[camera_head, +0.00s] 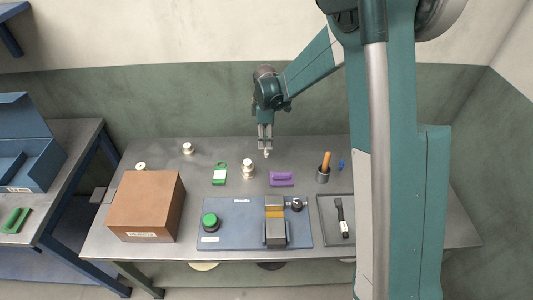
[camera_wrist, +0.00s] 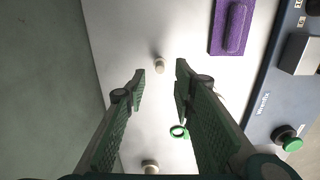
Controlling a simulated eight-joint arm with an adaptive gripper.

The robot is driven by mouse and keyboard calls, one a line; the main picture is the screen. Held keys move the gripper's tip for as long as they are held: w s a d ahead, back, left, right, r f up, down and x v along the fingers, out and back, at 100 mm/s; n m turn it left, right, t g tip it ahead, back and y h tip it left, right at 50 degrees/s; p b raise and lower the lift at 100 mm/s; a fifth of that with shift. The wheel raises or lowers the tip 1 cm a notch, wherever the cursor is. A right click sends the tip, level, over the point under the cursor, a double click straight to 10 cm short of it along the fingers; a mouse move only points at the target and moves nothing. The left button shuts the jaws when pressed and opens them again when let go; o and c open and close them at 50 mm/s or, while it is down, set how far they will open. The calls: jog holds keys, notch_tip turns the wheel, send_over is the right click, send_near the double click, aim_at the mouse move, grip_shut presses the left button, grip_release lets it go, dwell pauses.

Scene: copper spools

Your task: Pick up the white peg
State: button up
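The white peg (camera_wrist: 160,65) is small and pale, standing on the grey bench top. In the wrist view it shows beyond my fingertips, in line with the gap between them. In the head view a small white spot that looks like the peg (camera_head: 267,155) is just under my gripper (camera_head: 265,148), which points down over the back half of the bench. In the wrist view my gripper (camera_wrist: 160,71) is open, with its green-padded fingers apart and nothing between them. Whether the fingertips are level with the peg is hard to tell.
A purple block (camera_head: 282,178) lies just in front of the peg. A metal spool (camera_head: 248,169) and a green tool (camera_head: 219,174) are to the left. A cup with an orange handle (camera_head: 323,173) is to the right. A brown box (camera_head: 146,206) stands at front left.

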aim_at(266, 152)
jog(key=shift+f, duration=1.25)
jog(key=shift+d+f+b, duration=0.1)
jog(key=shift+f+b, duration=0.85)
jog(key=shift+f, duration=1.7)
jog(key=c, duration=0.6)
